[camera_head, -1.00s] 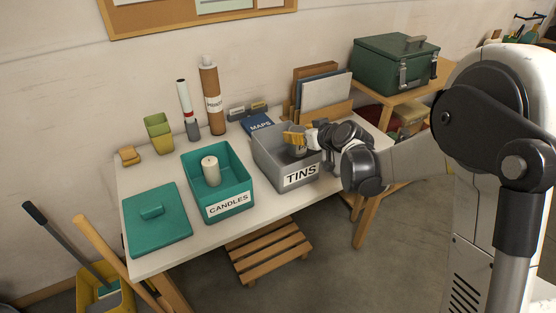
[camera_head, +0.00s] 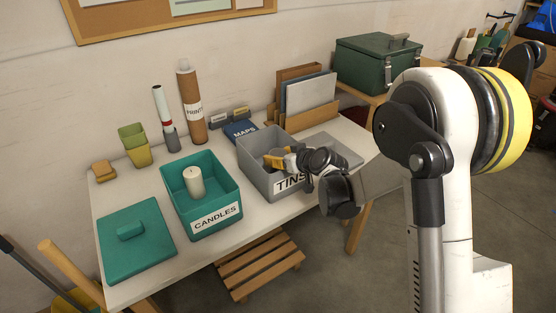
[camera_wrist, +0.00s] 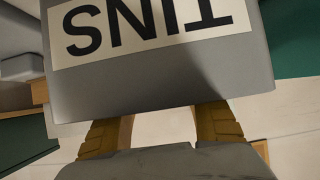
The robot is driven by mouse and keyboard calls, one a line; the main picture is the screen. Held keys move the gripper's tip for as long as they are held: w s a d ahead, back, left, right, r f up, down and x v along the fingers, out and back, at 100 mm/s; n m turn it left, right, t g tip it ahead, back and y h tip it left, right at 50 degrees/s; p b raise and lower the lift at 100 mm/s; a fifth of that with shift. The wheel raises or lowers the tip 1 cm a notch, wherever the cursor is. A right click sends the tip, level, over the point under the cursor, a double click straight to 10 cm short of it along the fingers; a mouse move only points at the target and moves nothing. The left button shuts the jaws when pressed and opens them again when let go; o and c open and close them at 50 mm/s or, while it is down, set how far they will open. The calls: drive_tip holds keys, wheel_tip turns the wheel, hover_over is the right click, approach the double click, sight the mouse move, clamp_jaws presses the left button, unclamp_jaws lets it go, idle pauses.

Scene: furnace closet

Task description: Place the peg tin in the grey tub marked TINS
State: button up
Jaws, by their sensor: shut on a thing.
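The grey tub (camera_head: 252,171) with the TINS label stands open on the white table, right of the teal CANDLES tub. My gripper (camera_head: 281,157) reaches in over its right front side, with its yellow fingers within the tub's opening. It is shut on the peg tin, which is mostly hidden by the fingers and tub wall. In the wrist view, the tub's front wall (camera_wrist: 160,80) with its upside-down label covers the upper middle. My gripper (camera_wrist: 163,125) shows below it, its fingertips and whatever lies between them hidden behind that wall.
The teal CANDLES tub (camera_head: 178,202) holds a cream candle (camera_head: 194,182). A teal lid (camera_head: 135,245) lies left and a grey lid (camera_head: 338,150) lies right of the grey tub. A blue MAPS item (camera_head: 240,132), a tall tube (camera_head: 190,105) and a file rack (camera_head: 308,98) stand behind.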

drive_tip(key=shift+r, duration=0.15)
drive_tip(key=shift+f+b, duration=0.4)
drive_tip(key=shift+f, duration=0.15)
drive_tip(key=shift+s, duration=0.1)
drive_tip(key=o, duration=1.4)
drive_tip(key=shift+s+f, duration=0.1)
drive_tip(key=shift+s, duration=0.05)
